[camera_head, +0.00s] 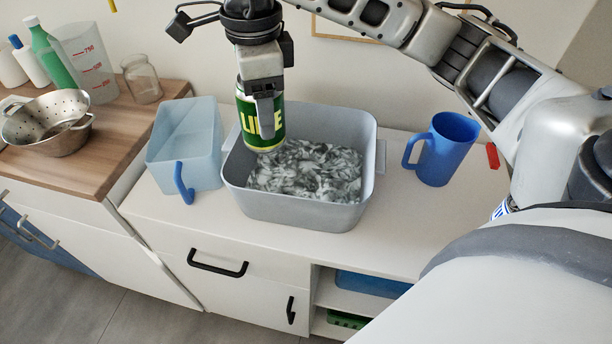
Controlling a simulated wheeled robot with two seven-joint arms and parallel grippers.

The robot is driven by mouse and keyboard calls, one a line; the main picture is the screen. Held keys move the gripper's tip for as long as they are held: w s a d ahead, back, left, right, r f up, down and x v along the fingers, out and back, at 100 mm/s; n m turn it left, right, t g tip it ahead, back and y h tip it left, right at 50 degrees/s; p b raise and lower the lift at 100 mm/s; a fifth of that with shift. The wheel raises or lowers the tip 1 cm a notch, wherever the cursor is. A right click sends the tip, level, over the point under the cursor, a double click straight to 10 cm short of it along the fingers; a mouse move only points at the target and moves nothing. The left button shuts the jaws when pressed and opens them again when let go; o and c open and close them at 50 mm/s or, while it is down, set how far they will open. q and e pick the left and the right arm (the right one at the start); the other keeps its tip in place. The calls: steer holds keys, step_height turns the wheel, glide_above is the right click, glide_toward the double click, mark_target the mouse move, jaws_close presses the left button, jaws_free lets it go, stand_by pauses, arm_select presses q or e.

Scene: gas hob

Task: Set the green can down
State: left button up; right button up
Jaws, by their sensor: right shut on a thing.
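The green can (257,125) has a yellow-green label with large letters and is upright. My right gripper (264,104) comes down from above and is shut around the can's upper part. It holds the can over the left back part of a grey tub (303,213). The tub stands on a white counter and holds a grey-white, crumpled-looking filling (305,172). The can's lower end overlaps the filling in the picture, and I cannot tell whether it touches it. My left gripper is not in view.
A clear bluish container (184,150) with a blue handle stands left of the tub. A blue jug (446,149) stands to its right. A metal colander (48,123), glass jar (142,80) and bottles stand on the wooden worktop (118,148). The counter's front right (400,225) is free.

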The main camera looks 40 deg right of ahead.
steer(key=m, duration=0.4)
steer(key=f+m, duration=0.1)
steer(key=m, duration=0.1)
steer(key=shift+w+m, duration=0.25)
steer(key=shift+m, duration=0.05)
steer(key=m, duration=0.3)
steer(key=f+m, duration=0.1)
steer(key=m, duration=0.2)
steer(key=shift+w+d+f, duration=0.1)
steer(key=shift+w+d, duration=0.1)
steer(key=m, duration=0.3)
steer(key=f+m, duration=0.1)
steer(key=m, duration=0.2)
steer(key=shift+w+d, duration=0.15)
steer(key=shift+w, duration=0.05)
steer(key=m, duration=0.3)
steer(key=f+m, duration=0.1)
steer(key=m, duration=0.2)
steer(key=shift+w+d+f+m+p, duration=0.1)
steer(key=shift+d+f+m+p, duration=0.1)
steer(key=shift+m+p, duration=0.15)
steer(key=shift+f+m, duration=0.25)
steer(key=shift+f, duration=0.1)
step_height(320, 180, down, 9)
steer(key=shift+f, duration=0.15)
